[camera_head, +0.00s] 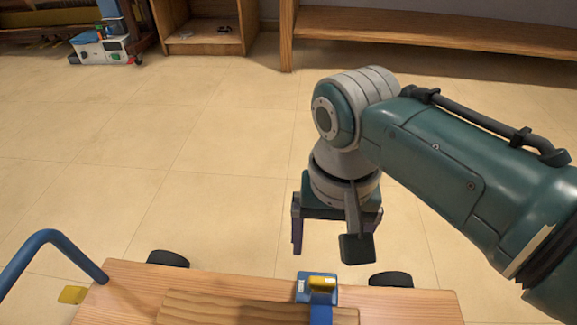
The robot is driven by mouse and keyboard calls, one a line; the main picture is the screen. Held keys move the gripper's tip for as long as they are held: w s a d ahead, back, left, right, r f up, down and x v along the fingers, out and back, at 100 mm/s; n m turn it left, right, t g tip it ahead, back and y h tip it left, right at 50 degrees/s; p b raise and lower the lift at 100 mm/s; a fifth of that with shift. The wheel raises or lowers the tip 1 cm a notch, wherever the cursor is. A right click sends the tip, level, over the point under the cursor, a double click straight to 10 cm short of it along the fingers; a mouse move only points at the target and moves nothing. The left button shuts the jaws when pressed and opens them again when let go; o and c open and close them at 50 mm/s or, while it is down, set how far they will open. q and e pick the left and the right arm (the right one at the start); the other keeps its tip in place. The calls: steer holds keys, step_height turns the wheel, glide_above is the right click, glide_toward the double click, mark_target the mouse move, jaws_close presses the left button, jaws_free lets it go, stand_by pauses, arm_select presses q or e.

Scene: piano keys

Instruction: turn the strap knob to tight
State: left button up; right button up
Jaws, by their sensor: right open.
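A small yellow knob (321,281) sits on a blue buckle (303,290) at the far edge of a wooden board, bottom centre. A blue strap (321,315) runs from the buckle towards me over a wooden plank (235,309). My right gripper (337,238) points down, open and empty, a little beyond and above the knob, apart from it. A dark block on my arm hides part of the gripper's right side. My left gripper is not in view.
The board (400,305) belongs to a low cart with black wheels (168,259) and a curved blue handle (45,238) at left. A yellow piece (73,294) is beside the handle. The tiled floor (170,150) beyond is clear up to wooden shelving (430,30).

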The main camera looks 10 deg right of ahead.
mark_target(323, 280)
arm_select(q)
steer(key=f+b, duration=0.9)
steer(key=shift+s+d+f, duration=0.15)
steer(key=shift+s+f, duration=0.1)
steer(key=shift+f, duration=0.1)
arm_select(e)
steer(key=f, duration=1)
steer(key=shift+s+f, duration=0.2)
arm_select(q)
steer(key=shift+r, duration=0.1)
arm_select(e)
steer(key=shift+d, duration=0.1)
steer(key=shift+r, duration=0.1)
steer(key=shift+c, duration=1.3)
steer(key=c, duration=1.1)
